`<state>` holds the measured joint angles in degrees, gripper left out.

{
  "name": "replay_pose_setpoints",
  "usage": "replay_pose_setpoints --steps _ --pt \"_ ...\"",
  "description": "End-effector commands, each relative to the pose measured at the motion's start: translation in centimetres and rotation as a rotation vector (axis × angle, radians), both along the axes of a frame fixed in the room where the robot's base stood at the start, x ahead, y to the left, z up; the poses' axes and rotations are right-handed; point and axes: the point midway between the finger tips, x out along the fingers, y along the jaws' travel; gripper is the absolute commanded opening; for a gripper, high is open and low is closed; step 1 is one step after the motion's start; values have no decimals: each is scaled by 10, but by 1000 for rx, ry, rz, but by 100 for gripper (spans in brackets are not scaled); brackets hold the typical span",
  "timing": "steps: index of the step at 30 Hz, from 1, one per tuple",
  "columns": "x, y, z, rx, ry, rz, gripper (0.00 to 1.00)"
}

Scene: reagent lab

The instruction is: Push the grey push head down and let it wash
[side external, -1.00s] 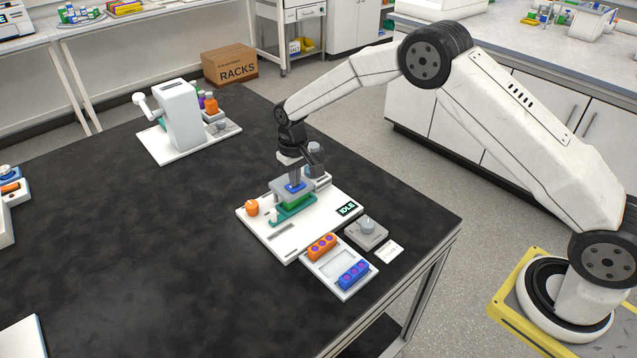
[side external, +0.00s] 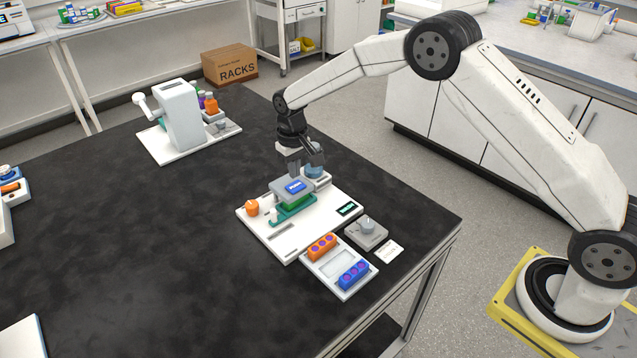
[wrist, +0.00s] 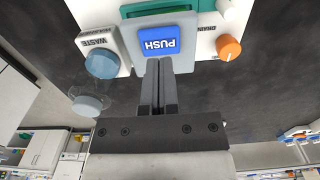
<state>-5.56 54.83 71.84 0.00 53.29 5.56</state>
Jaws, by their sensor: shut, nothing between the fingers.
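The grey push head (side external: 293,190) sits over a green piece in a teal holder (side external: 292,217) on the white washer base (side external: 258,232). Its blue PUSH pad shows in both views, and in the wrist view the pad (wrist: 167,41) is just ahead of my fingertips. My gripper (side external: 302,172) is shut and empty, raised a little above the head and apart from it in the side view. Its closed fingers (wrist: 158,62) show in the wrist view. The base's small display (side external: 347,209) has text too small to read.
An orange drain knob (wrist: 228,47) and a blue-capped waste bottle (wrist: 103,63) flank the head. A tray (side external: 320,274) with an orange and a blue rack and a grey dial box (side external: 366,234) stand in front. The table's left middle is clear.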

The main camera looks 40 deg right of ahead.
Motion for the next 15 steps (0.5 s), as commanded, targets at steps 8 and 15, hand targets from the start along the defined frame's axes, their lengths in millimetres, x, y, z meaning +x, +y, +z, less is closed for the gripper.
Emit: replay_pose_setpoints --steps 8,15 --pt "0 0 16 0 0 0 0" --pt "0 0 29 0 0 0 0"
